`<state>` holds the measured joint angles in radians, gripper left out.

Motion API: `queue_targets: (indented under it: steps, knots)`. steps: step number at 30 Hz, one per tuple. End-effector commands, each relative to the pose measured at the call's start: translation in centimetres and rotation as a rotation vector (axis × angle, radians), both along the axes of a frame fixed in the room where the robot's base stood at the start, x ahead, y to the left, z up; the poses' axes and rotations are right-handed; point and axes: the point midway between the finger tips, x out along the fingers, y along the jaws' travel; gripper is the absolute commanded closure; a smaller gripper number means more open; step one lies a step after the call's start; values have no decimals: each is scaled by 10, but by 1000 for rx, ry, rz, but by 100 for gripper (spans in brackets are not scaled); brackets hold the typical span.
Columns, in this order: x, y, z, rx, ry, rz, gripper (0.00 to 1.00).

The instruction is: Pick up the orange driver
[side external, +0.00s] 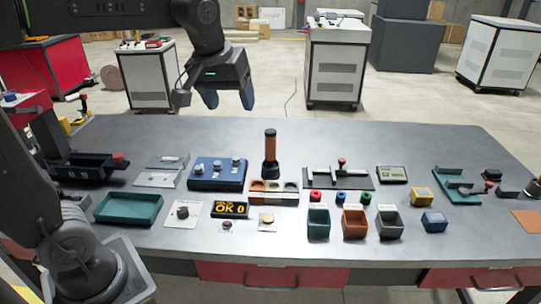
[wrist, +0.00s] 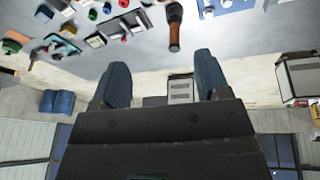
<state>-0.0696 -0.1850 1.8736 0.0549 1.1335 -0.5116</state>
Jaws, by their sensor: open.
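The orange driver (side external: 270,150) stands upright in the middle of the grey table, with a dark top and dark lower part. It also shows in the wrist view (wrist: 174,24), near the top edge. My gripper (side external: 228,100) hangs above the far side of the table, up and to the left of the driver and apart from it. Its two blue fingers are spread with nothing between them, as the wrist view (wrist: 158,78) also shows.
A blue box with knobs (side external: 218,173) is left of the driver. A fixture with a red knob (side external: 338,176) is to its right. Small green, brown and grey bins (side external: 354,222) stand in front. The table's far strip (side external: 350,134) is clear.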

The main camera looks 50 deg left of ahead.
Motion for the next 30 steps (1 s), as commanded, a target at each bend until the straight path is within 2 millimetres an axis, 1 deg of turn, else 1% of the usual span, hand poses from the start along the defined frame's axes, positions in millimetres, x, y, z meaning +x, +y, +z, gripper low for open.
queue_targets:
  steps: [1,2,3,5,6,8,9,12,15,18,21,26,29,30]
  knots:
    - [23,7,1,-14,22,71,31]
    - [35,11,1,-21,35,116,31]
    - [51,16,1,-31,48,176,31]
    - [75,25,-1,-45,67,267,31]
    - [90,31,-4,-52,79,329,31]
    - [112,40,-10,-63,98,422,31]
    - [127,46,-16,-68,109,484,31]
    - [160,62,-33,-79,135,639,31]
    - [186,77,-53,-86,155,781,31]
    - [203,89,-71,-87,168,893,31]
    - [213,96,-83,-87,175,967,31]
    - [218,101,-95,-87,179,1013,31]
    - [218,103,-109,-87,181,1016,31]
    - [217,105,-116,-86,181,1015,31]
